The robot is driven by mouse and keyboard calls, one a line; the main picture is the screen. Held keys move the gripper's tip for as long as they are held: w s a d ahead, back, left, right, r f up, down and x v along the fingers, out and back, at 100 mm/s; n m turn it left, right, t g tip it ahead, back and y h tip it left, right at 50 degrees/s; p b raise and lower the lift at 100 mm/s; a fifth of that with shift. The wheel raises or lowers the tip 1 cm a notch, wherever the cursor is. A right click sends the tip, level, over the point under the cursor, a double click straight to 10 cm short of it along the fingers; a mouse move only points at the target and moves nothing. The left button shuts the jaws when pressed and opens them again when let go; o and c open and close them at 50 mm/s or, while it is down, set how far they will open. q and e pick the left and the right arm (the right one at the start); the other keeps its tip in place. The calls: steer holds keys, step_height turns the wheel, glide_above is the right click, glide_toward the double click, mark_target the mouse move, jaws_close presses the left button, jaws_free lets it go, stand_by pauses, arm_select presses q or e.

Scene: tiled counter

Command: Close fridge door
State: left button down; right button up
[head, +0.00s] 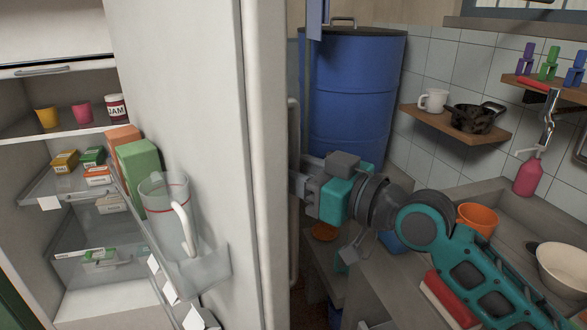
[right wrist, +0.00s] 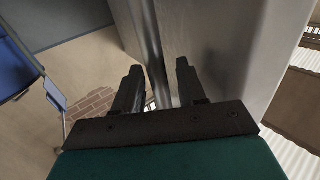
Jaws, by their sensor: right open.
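The white fridge door (head: 185,90) stands open. Its inner side faces me, with a clear shelf holding a glass jug (head: 165,215) and cartons. The lit fridge inside (head: 85,240) shows at the left. The door's vertical handle (head: 293,130) shows just past the door's edge, on the outer side. My right gripper (head: 297,184) is at that handle, its fingertips partly hidden by the door's edge. In the right wrist view the gripper (right wrist: 158,68) is open, with the metal handle bar (right wrist: 152,45) running between its fingers; contact cannot be told. My left gripper is not in view.
A blue barrel (head: 352,95) stands behind my right gripper. The counter at the right holds an orange pot (head: 478,219), a white bowl (head: 565,268) and a pink bottle (head: 527,176). Fridge shelves hold a jam jar (head: 116,107), cups and small boxes.

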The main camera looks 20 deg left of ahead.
jaws_close()
stand_by(0.3)
stand_by(0.3)
